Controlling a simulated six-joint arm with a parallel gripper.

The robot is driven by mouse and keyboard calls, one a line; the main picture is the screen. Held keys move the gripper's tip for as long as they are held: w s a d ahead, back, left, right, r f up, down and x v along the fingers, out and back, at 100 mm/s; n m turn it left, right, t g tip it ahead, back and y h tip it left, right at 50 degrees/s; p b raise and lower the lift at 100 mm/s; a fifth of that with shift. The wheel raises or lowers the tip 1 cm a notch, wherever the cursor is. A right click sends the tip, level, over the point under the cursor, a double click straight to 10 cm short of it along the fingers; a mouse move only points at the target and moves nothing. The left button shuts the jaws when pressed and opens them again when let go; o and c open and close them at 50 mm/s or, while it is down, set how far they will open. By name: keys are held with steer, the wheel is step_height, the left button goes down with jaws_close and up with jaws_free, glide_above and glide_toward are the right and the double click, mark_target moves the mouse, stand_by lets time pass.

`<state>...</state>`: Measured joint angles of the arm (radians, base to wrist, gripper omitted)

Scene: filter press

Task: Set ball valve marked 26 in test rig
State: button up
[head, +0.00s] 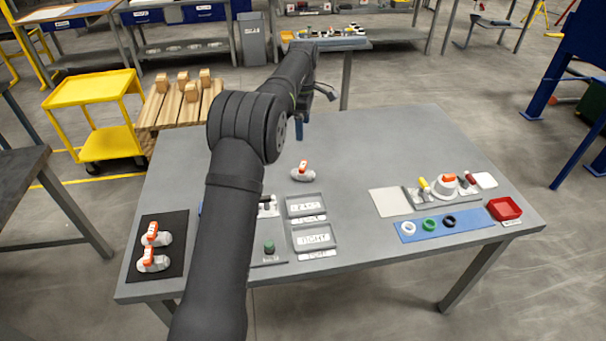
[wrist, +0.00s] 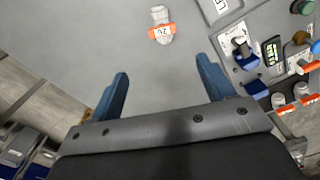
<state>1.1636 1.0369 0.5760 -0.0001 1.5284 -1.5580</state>
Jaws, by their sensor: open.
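A white ball valve with an orange handle (head: 303,171) lies alone in the middle of the grey table. It also shows in the wrist view (wrist: 161,27), with a number on its handle that I cannot read surely. My gripper (wrist: 162,75) is open and empty, with its blue fingers apart and the valve ahead of them. In the head view only a blue finger (head: 299,130) shows beyond my arm. A fixture with blue clamps and a gauge, seemingly the test rig (wrist: 238,47), is at the upper right of the wrist view; my arm hides most of it in the head view.
Two more orange-handled valves stand on a black mat (head: 176,271) at left. Two grey labelled trays, the front one reading TIGHT (head: 334,243), lie right of my arm. The table's back is clear.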

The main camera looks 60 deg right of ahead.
glide_toward(303, 164)
step_height(303, 164, down, 6)
steer(key=shift+r, duration=0.25)
steer(key=shift+a+f, duration=0.1)
steer(key=shift+f, duration=2.55)
steer(key=shift+c, duration=0.4)
steer(key=c, duration=1.2)
steer(key=shift+o, duration=0.2)
